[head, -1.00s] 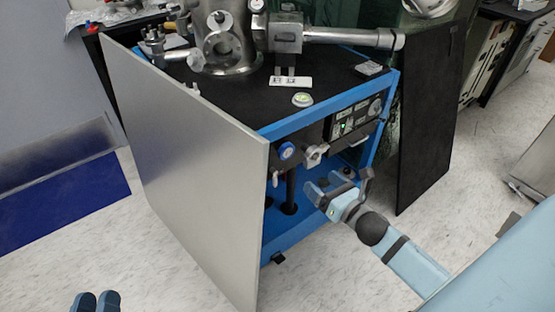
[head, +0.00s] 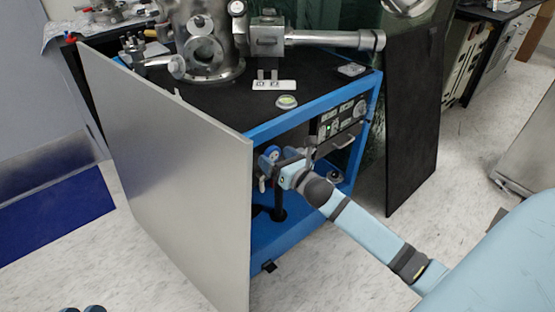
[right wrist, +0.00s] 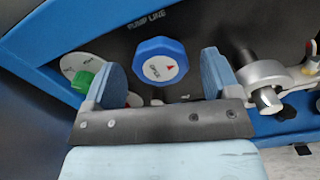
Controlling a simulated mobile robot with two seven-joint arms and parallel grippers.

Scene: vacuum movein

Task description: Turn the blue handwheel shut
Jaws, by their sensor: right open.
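The blue handwheel (right wrist: 160,60) is a lobed knob with a white centre label and a red mark, on the dark panel under the words "PUMP LINE". In the right wrist view it lies between and a little beyond the two fingers of my right gripper (right wrist: 163,80), which is open and empty. In the head view the handwheel (head: 272,153) shows just left of my right gripper (head: 287,160), inside the blue-framed cabinet. My left gripper (head: 82,309) shows only as dark tips at the bottom left edge, too little to tell its opening.
A green knob (right wrist: 83,80) is close to the left finger, and a metal valve fitting (right wrist: 262,80) is close to the right finger. A grey side panel (head: 175,170) stands left of the opening. A black panel (head: 412,120) leans at the right.

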